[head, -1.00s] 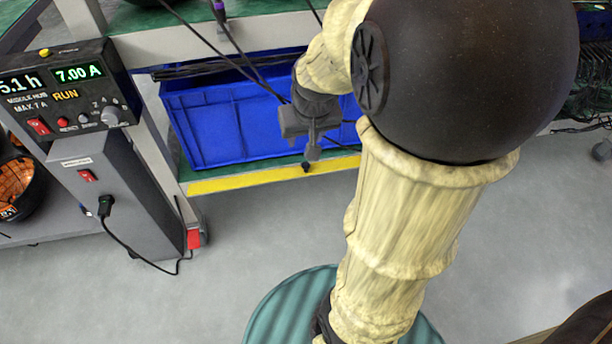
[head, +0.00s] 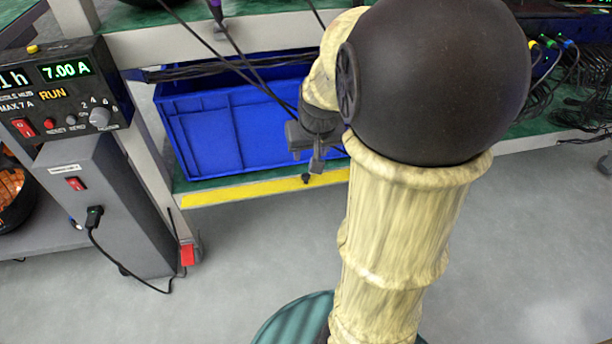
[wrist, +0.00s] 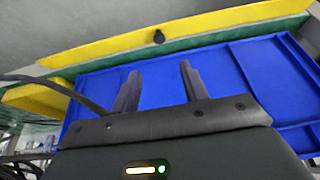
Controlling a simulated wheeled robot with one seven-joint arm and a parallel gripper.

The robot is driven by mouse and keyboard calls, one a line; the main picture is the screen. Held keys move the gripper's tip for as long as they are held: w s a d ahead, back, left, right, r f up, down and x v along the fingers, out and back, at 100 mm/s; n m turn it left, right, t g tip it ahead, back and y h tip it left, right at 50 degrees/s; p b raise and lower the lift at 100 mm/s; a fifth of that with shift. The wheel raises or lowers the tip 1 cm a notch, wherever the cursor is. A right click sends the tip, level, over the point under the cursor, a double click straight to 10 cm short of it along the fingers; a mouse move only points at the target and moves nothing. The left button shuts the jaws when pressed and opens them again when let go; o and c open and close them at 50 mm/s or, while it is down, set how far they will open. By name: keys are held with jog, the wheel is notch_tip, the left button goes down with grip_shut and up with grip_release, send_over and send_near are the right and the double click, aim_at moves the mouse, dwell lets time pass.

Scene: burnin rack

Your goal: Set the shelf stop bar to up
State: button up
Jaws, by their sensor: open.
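The yellow shelf stop bar (head: 250,190) runs along the front edge of the lower shelf, in front of a blue bin. It crosses the top of the wrist view (wrist: 205,30), with a small black knob (wrist: 159,37) on it. I cannot tell for certain whether the bar is up or down. My gripper (head: 315,168) hangs above the front edge, close to the bar in the head view. In the wrist view my gripper (wrist: 158,75) is open and empty, its two fingers apart over the blue bin and short of the knob. My arm hides the bar's right part in the head view.
The blue bin (head: 225,130) fills the shelf behind the bar. Black cables (head: 245,65) hang across it near my gripper. A grey power unit (head: 105,200) with a display panel (head: 60,90) stands at left. Grey floor (head: 530,250) is clear at right.

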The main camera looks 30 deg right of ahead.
aim_at(305, 174)
jog(key=b+x, duration=0.8)
jog(key=x, duration=0.5)
jog(key=shift+r, duration=0.1)
jog(key=shift+c, duration=0.4)
jog(key=c, duration=0.9)
grip_shut()
jog(key=o, duration=1)
grip_release()
jog(key=shift+r, duration=0.15)
jog(key=shift+p+v, duration=5.8)
jog(key=shift+v, duration=2.8)
